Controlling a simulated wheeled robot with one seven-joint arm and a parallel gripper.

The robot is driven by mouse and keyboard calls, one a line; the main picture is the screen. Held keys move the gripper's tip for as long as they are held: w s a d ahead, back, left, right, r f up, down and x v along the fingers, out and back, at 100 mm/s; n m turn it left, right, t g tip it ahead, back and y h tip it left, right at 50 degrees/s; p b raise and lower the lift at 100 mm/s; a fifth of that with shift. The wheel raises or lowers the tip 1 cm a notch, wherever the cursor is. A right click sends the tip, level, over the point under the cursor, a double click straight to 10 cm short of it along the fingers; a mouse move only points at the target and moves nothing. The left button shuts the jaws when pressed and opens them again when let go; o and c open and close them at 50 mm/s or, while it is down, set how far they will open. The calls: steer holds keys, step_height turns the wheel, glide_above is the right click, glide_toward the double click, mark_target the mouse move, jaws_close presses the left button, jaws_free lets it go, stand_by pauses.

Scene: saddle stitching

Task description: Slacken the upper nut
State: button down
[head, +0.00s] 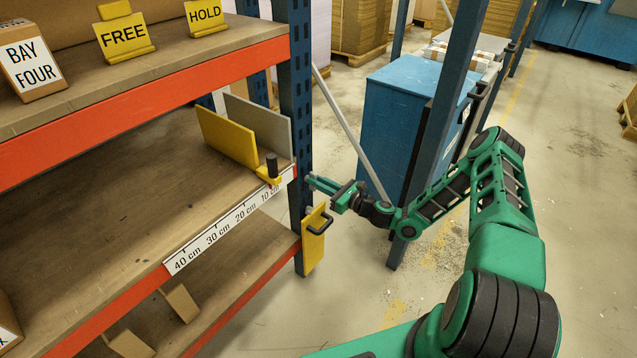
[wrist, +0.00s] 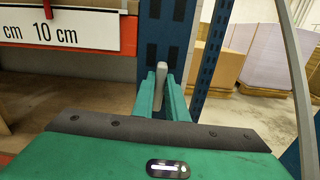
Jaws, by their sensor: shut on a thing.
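The upper nut shows in the wrist view as a grey upright wing or tab (wrist: 161,72) in front of the dark blue slotted post. My gripper (head: 321,185) is at the post's right side in the head view, level with the shelf's front edge. Its two green fingers are shut on the grey nut in the wrist view, one on each side. In the head view the nut is too small and covered to make out clearly. Below my gripper, a yellow plate with a black handle (head: 316,238) hangs at the post.
The blue post (head: 297,90) carries shelves with orange beams (head: 130,285). A scale strip (head: 228,222) runs along the middle shelf, with a yellow slider and black knob (head: 271,168) near its right end. A grey diagonal brace (head: 348,130) and blue cabinet (head: 400,115) stand behind my gripper.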

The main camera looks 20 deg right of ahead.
steer(key=shift+w+d, duration=0.15)
steer(key=shift+n, duration=0.3)
steer(key=shift+s+a+f+n, duration=0.1)
steer(key=shift+a+f+n, duration=0.1)
steer(key=shift+n, duration=2.65)
steer(key=shift+s+a+f+n, duration=0.1)
steer(key=shift+a+f+n, duration=0.05)
steer(key=shift+n, duration=2.75)
steer(key=shift+s+a+f+n, duration=0.1)
steer(key=shift+a+f+n, duration=0.1)
steer(key=shift+n, duration=2.65)
steer(key=c, duration=1.8)
jaws_free()
steer(key=shift+s, duration=0.1)
steer(key=shift+o, duration=0.2)
steer(key=shift+s, duration=0.1)
